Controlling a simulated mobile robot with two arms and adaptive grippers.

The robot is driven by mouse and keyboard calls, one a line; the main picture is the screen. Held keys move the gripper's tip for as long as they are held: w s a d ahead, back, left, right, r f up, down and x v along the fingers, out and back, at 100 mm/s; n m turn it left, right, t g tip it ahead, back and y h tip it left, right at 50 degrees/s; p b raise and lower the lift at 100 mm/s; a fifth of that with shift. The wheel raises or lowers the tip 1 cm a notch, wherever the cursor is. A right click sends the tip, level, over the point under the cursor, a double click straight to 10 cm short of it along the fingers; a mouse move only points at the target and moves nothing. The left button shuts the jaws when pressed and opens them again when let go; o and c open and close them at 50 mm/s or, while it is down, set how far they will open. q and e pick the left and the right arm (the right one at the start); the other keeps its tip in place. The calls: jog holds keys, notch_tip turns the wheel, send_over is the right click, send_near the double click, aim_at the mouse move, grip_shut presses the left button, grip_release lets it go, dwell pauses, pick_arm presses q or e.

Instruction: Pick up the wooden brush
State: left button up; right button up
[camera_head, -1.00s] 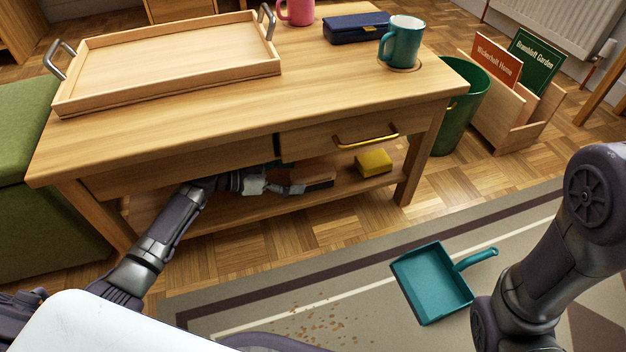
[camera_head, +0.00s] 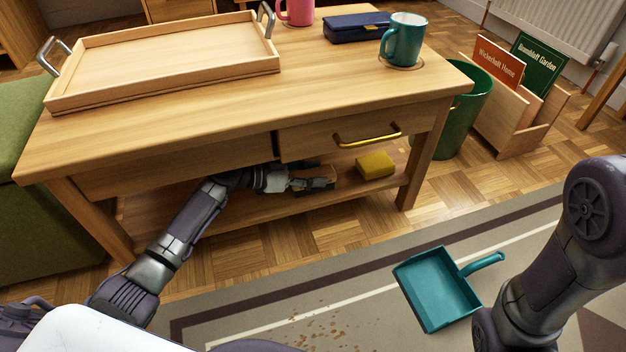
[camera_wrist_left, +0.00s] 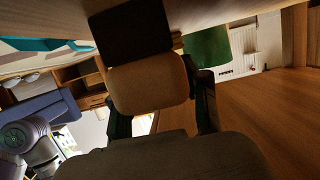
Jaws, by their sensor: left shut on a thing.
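The wooden brush (camera_head: 324,173) is on or just above the low shelf under the table in the head view, partly hidden by my gripper. In the left wrist view its wooden body (camera_wrist_left: 150,88) is between my fingers, with a dark part (camera_wrist_left: 132,32) beyond it. My left gripper (camera_head: 308,184) reaches in under the drawer and is shut on the brush. Its fingers also show in the left wrist view (camera_wrist_left: 163,108), one on each side of the wood. I cannot tell whether the brush touches the shelf. My right gripper is out of view.
A yellow sponge-like block (camera_head: 375,165) lies on the shelf (camera_head: 250,212) to the right. The drawer (camera_head: 345,134) and tabletop (camera_head: 190,105) are close above my left arm. A table leg (camera_head: 422,160) stands at right. A teal dustpan (camera_head: 438,288) lies on the rug near crumbs (camera_head: 325,328).

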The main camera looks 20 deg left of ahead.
pick_arm(q)
jog(key=shift+c, duration=1.3)
jog(key=shift+r+p, duration=0.45)
jog(key=shift+p, duration=0.4)
jog(key=s+d+p, duration=0.9)
jog(key=s+d, duration=0.1)
jog(key=s, duration=0.5)
jog(key=shift+f, duration=0.15)
